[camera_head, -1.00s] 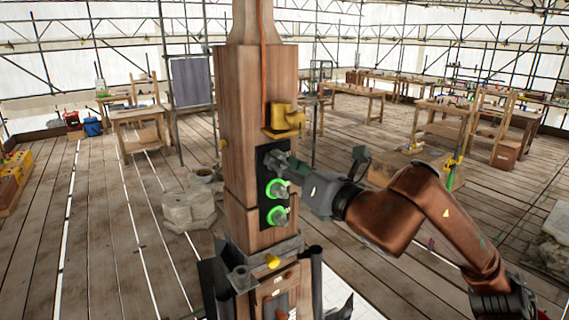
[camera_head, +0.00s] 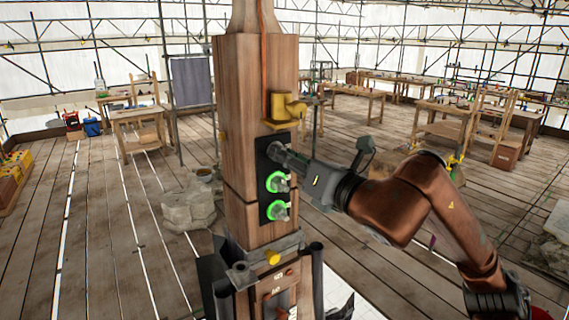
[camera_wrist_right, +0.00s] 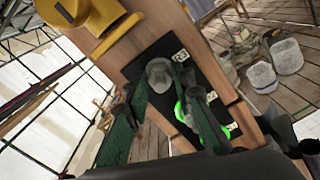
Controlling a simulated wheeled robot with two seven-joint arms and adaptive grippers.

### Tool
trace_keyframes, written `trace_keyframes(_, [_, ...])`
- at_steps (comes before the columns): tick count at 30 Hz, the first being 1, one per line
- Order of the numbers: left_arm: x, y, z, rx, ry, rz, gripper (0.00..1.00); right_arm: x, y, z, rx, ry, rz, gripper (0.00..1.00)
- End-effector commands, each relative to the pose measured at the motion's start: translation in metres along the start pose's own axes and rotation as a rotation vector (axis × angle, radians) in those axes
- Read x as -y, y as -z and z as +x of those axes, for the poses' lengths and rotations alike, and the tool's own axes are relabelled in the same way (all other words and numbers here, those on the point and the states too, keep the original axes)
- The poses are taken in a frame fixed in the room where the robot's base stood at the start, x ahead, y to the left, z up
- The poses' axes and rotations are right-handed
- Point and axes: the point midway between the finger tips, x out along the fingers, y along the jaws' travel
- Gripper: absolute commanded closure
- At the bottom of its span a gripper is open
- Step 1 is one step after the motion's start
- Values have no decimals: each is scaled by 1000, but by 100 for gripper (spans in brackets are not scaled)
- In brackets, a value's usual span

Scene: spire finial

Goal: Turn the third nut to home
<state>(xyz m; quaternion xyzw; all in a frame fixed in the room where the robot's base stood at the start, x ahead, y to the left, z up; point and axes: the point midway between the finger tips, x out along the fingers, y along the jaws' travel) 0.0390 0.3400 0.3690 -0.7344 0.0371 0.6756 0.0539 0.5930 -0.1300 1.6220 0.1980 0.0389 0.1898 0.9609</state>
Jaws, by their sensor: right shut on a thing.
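A black plate (camera_head: 263,163) is fixed to the side of the wooden spire post, with three grey nuts in a column. The middle nut (camera_head: 279,184) and the bottom nut (camera_head: 280,212) each have a glowing green ring around them. No green ring shows around the top nut (camera_wrist_right: 159,75). My right gripper (camera_head: 278,153) reaches in from the right and is shut on the top nut, which it partly hides in the head view. In the right wrist view its two dark green fingers (camera_wrist_right: 158,98) lie on either side of this nut. My left gripper is not in view.
A yellow bracket (camera_head: 284,108) juts out just above the plate, close to my right gripper. A grey collar with a yellow knob (camera_head: 273,258) is below the plate. A stone block (camera_head: 189,210) stands on the floor to the left. Workbenches stand farther back.

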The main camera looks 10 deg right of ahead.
Motion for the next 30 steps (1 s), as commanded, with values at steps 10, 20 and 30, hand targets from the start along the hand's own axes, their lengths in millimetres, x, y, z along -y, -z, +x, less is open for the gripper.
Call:
trace_keyframes(10, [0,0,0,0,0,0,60,0,-1,0,0,1,2,72])
trace_keyframes(20, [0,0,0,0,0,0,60,0,0,0,-1,1,2,60])
trace_keyframes(30, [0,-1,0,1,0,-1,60,0,-1,-24,2,2,0,60])
